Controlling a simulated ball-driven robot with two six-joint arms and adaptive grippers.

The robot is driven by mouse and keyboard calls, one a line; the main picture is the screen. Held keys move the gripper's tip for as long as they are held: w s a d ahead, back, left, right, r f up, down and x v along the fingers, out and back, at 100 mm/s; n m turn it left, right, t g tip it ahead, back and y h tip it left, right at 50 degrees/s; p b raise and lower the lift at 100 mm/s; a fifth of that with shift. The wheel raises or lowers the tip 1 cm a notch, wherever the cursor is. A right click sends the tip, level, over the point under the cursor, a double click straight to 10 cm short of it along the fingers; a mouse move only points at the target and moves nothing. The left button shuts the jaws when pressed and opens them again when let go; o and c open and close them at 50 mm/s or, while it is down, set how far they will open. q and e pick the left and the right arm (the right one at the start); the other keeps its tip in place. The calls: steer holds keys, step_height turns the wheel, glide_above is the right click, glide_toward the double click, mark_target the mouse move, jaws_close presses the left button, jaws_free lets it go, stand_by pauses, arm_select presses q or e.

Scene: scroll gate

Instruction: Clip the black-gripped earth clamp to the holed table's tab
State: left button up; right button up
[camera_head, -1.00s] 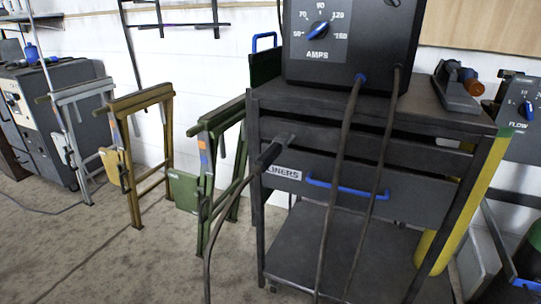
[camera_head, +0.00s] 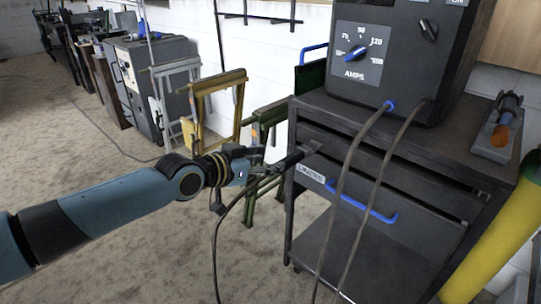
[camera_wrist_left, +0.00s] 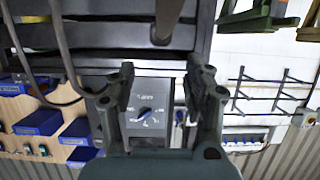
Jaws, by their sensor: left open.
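The black-gripped earth clamp (camera_head: 292,160) sticks out from the left front of the dark cart, with a cable hanging below it. My left gripper (camera_head: 256,168) is open at the outer end of its grip, and I cannot tell whether they touch. In the left wrist view the open fingers (camera_wrist_left: 158,85) are apart, and a dark rounded bar, likely the grip (camera_wrist_left: 168,18), shows above and between them. I cannot make out a holed table or its tab for certain. My right gripper is not in view.
The cart (camera_head: 400,150) carries a welding machine (camera_head: 395,60) with two cables hanging in front. Folded green (camera_head: 268,118), yellow (camera_head: 193,105) and white stands (camera_head: 158,100) line the wall. A yellow cylinder (camera_head: 490,245) stands at right. The floor at left is open.

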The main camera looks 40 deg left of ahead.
mark_target(289, 157)
arm_select(q)
steer(key=b+x, duration=0.2)
steer(key=x, duration=0.2)
steer(key=b+x, duration=0.1)
steer(key=x, duration=0.4)
steer(key=shift+w+f+b, duration=0.25)
steer(key=shift+f+b, duration=0.1)
steer(key=shift+b, duration=0.05)
steer(key=shift+w+f, duration=0.15)
steer(key=shift+w, duration=0.35)
jaws_close()
steer(key=c, duration=0.7)
jaws_free()
steer(key=shift+c, duration=0.2)
jaws_close()
